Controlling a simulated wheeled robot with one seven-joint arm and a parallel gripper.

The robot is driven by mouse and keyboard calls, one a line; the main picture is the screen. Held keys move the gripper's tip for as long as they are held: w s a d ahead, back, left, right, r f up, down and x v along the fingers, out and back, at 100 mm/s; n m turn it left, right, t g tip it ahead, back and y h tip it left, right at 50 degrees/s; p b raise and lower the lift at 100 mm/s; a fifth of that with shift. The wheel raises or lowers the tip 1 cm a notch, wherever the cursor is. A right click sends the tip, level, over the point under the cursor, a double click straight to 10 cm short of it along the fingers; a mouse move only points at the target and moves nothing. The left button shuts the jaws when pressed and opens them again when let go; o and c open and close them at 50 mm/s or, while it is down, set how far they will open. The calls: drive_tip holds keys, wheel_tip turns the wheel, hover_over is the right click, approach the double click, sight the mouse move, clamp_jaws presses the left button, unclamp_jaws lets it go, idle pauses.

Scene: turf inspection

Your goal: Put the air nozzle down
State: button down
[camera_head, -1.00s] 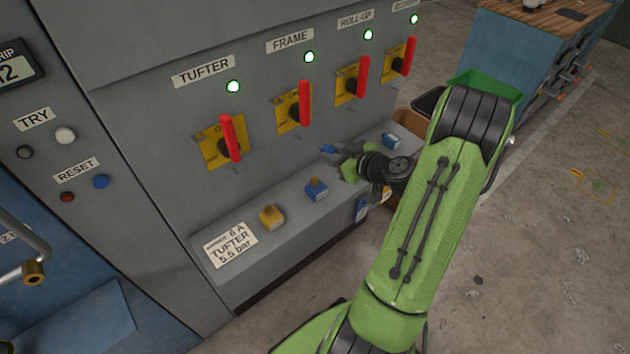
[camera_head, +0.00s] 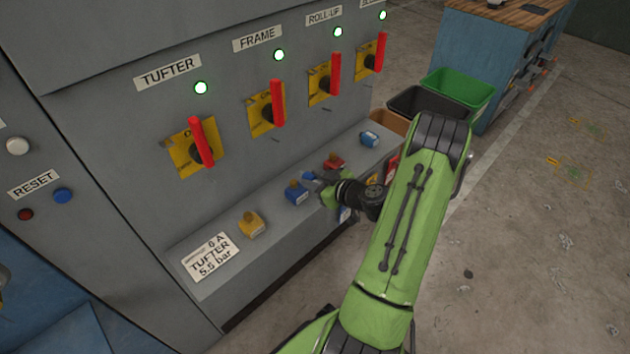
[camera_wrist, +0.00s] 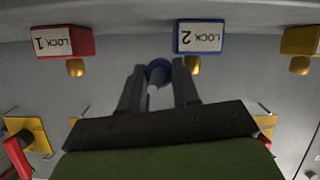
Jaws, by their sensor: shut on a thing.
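The air nozzle shows in the wrist view as a small blue round piece with a pale tip (camera_wrist: 157,76), between the two fingers of my gripper (camera_wrist: 160,82). My gripper is shut on it. In the head view my gripper (camera_head: 318,183) is over the grey ledge (camera_head: 215,288), close to a blue padlock (camera_head: 296,193) and a red padlock (camera_head: 334,162). The nozzle is small and partly hidden by the fingers there. I cannot tell whether it touches the ledge.
A yellow padlock (camera_head: 251,225) and a lighter blue piece (camera_head: 369,139) also sit on the ledge. Red switch handles (camera_head: 201,142) stick out from the panel above. Green (camera_head: 459,92) and black (camera_head: 428,103) bins stand beyond my arm. Open floor lies to the right.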

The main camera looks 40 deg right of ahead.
drive_tip(key=shift+s+f+b, duration=0.2)
drive_tip(key=shift+f+b, duration=0.2)
drive_tip(key=shift+f, duration=0.2)
drive_tip(key=c, duration=1.1)
unclamp_jaws()
drive_tip(key=shift+a, duration=0.1)
drive_tip(key=shift+s+r+p, duration=0.45)
drive_tip(key=shift+r+p, duration=0.35)
drive_tip(key=shift+p, duration=0.05)
drive_tip(key=p+v, duration=0.1)
drive_tip(key=v, duration=0.9)
drive_tip(key=shift+s+r, duration=0.3)
drive_tip(key=shift+r, duration=0.05)
